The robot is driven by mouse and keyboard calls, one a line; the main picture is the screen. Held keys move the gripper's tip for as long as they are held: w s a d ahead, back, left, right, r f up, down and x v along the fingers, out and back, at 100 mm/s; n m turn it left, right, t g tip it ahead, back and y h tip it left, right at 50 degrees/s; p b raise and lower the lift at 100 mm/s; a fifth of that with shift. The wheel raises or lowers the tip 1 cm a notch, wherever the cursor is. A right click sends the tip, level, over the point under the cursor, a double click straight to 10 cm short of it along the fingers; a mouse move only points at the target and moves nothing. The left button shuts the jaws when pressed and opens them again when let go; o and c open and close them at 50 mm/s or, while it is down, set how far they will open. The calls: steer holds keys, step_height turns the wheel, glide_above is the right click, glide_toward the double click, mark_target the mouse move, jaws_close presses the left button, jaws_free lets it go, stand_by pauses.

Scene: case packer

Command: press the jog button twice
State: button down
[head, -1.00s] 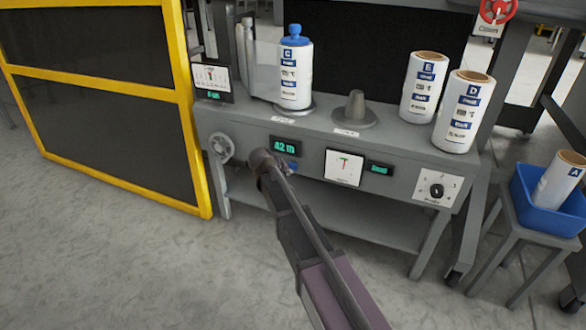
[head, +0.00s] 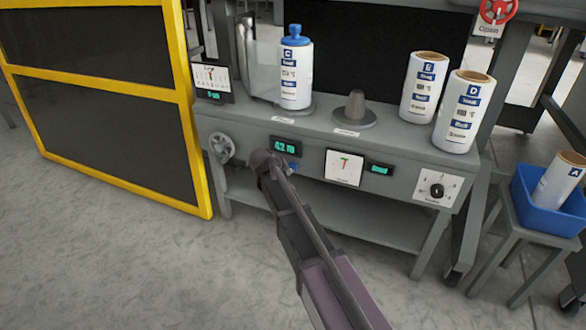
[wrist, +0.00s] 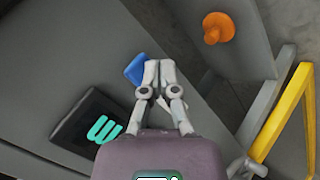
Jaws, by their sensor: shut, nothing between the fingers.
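A blue button (wrist: 135,69) is on the grey front panel, right by my fingertips in the wrist view. I take it for the jog button; no label on it is readable. In the head view only a small blue bit of it (head: 293,166) shows beside my wrist, below a lit display (head: 285,146). My gripper (wrist: 159,66) is shut and empty, its fingertips pointing at the panel and partly overlapping the button. I cannot tell whether they touch it. In the head view my own arm hides the fingertips.
A handwheel (head: 222,147) is left of my gripper; an orange knob (wrist: 217,28) shows in the wrist view. A dial (head: 437,190) is farther right. Labelled rolls, including C (head: 295,80), stand on the bench top. A yellow-framed guard (head: 189,120) borders the left. Floor in front is clear.

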steer(key=shift+w+d, duration=0.25)
steer(key=shift+w, duration=0.5)
stand_by(1.1)
steer(key=shift+s, duration=0.2)
steer(key=shift+s+a, duration=0.3)
steer(key=shift+s, duration=0.35)
steer(key=shift+s, duration=0.1)
stand_by(0.4)
steer(key=shift+s+a, duration=0.3)
steer(key=shift+s, duration=0.45)
steer(key=shift+s+a, duration=0.25)
steer(key=shift+s, duration=0.5)
steer(key=shift+s+a, duration=0.3)
steer(key=shift+s, duration=0.45)
stand_by(0.5)
steer(key=shift+s+a, duration=0.35)
steer(key=shift+s, duration=0.55)
steer(key=shift+s+a, duration=0.3)
steer(key=shift+s, duration=0.6)
steer(key=shift+w, duration=0.2)
steer(key=w+d, duration=0.3)
steer(key=w, duration=0.5)
